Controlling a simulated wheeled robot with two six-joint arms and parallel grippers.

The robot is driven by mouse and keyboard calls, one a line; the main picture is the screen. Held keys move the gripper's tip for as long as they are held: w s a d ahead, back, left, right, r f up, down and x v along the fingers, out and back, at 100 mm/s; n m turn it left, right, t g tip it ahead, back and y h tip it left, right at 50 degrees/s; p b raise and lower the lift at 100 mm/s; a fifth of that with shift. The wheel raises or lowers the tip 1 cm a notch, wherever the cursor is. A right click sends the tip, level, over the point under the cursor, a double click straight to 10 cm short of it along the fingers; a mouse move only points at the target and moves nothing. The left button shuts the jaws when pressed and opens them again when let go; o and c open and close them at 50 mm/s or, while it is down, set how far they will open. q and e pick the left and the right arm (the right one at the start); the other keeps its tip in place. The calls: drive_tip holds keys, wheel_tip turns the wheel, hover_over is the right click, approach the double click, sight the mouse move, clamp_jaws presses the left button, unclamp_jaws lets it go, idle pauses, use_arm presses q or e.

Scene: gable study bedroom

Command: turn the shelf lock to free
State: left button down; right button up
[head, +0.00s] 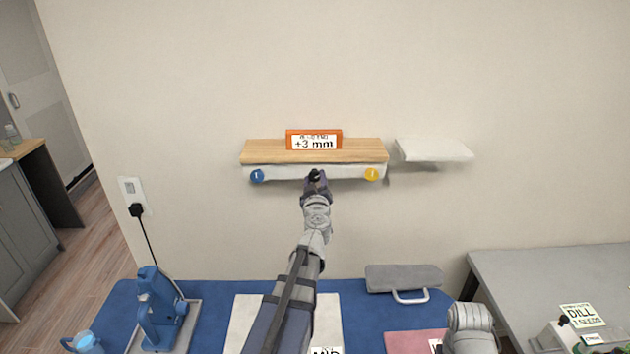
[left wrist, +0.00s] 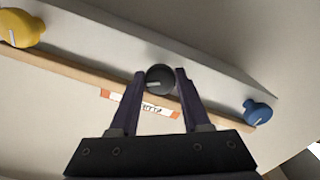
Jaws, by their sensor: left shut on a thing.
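The wooden shelf (head: 270,150) is fixed to the wall, with a white front rail (head: 285,172) under it. A black round knob (left wrist: 160,77) sits mid-rail, most likely the shelf lock; it also shows in the head view (head: 315,174). My left gripper (head: 315,181) reaches up to it and is shut on it, with a finger on each side in the left wrist view (left wrist: 160,83). A light mark shows on the knob's face. A blue knob (head: 257,176) and a yellow knob (head: 372,174) sit at the rail's ends. My right gripper is not clearly visible.
An orange-framed display (head: 314,140) reading "+3 mm" stands on the shelf. A white wall shelf (head: 434,149) is to the right. Below, a blue mat (head: 215,300) bears a blue device (head: 155,305) and a grey handled block (head: 404,278). A grey table (head: 560,275) stands right.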

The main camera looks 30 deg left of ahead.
use_arm(q)
drive_tip(key=n, duration=1.2)
drive_tip(key=shift+r, duration=0.1)
drive_tip(key=shift+n, duration=0.4)
drive_tip(key=shift+c, duration=2)
unclamp_jaws()
drive_tip(key=shift+s+d, duration=0.1)
drive_tip(key=v, duration=0.7)
drive_tip(key=shift+s, duration=0.3)
drive_tip(key=shift+d, duration=0.15)
